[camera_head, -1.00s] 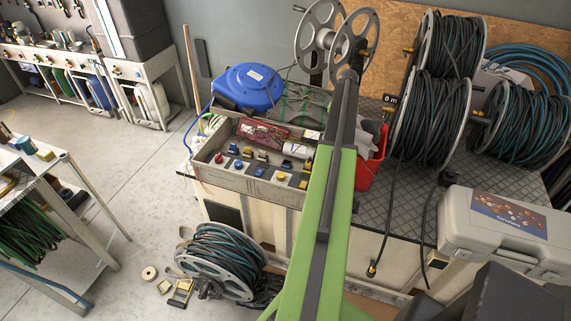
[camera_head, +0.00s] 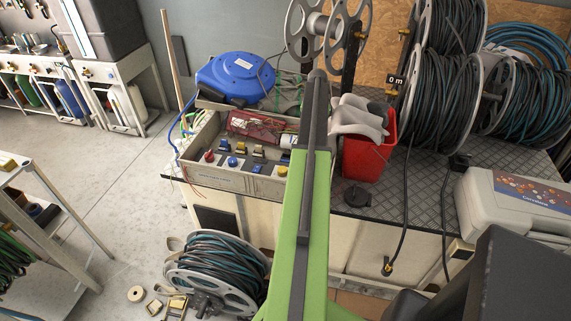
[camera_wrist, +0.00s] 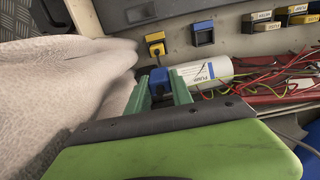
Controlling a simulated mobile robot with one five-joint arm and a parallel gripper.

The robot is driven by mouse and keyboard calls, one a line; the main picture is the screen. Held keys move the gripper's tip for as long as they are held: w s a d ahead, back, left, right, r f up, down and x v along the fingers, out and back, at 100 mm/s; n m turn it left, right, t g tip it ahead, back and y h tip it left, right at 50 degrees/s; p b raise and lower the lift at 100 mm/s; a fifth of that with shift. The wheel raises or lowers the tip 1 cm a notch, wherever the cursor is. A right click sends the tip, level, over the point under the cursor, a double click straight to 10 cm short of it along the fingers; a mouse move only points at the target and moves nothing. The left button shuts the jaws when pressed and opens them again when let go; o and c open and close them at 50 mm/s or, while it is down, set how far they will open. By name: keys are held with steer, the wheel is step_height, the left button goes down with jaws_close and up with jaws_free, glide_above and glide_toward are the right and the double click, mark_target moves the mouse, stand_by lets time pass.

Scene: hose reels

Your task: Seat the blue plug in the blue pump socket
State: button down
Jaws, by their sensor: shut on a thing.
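In the wrist view my gripper (camera_wrist: 160,92) has its green fingers shut on the blue plug (camera_wrist: 159,77). The plug's lower part is hidden between the fingers. A blue-framed socket (camera_wrist: 203,34) with a dark middle is on the panel to the right. I cannot read which socket is for the pump. The plug appears apart from these sockets. In the head view my green arm hides the gripper and plug.
Grey cloth-like material (camera_wrist: 62,85) lies close left of the gripper. A white cylinder (camera_wrist: 206,76) and red parts with loose wires are to the right. In the head view a red bucket (camera_head: 368,155) stands right of the arm, and a box (camera_head: 225,178) with coloured fittings left.

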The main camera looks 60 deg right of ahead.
steer(key=w+a+f+b, duration=0.2)
steer(key=w, duration=0.1)
steer(key=w+a+f+b, duration=0.1)
steer(key=w+f+b, duration=0.1)
steer(key=w, duration=0.1)
steer(key=w+a+f+b, duration=0.2)
steer(key=w+f+b, duration=0.1)
steer(key=shift+w+a, duration=0.15)
steer(key=shift+a, duration=0.2)
steer(key=shift+w+a, duration=0.15)
steer(key=shift+w, duration=0.05)
step_height(320, 180, down, 4)
steer(key=b, duration=0.4)
steer(key=shift+f, duration=0.2)
steer(key=shift+r, duration=0.25)
steer(key=shift+f, duration=0.2)
steer(key=c, duration=1.1)
jaws_free()
steer(key=shift+c, duration=0.2)
steer(key=shift+r, duration=0.1)
step_height(320, 180, up, 12)
steer(key=p, duration=1.2)
steer(key=shift+r, duration=0.15)
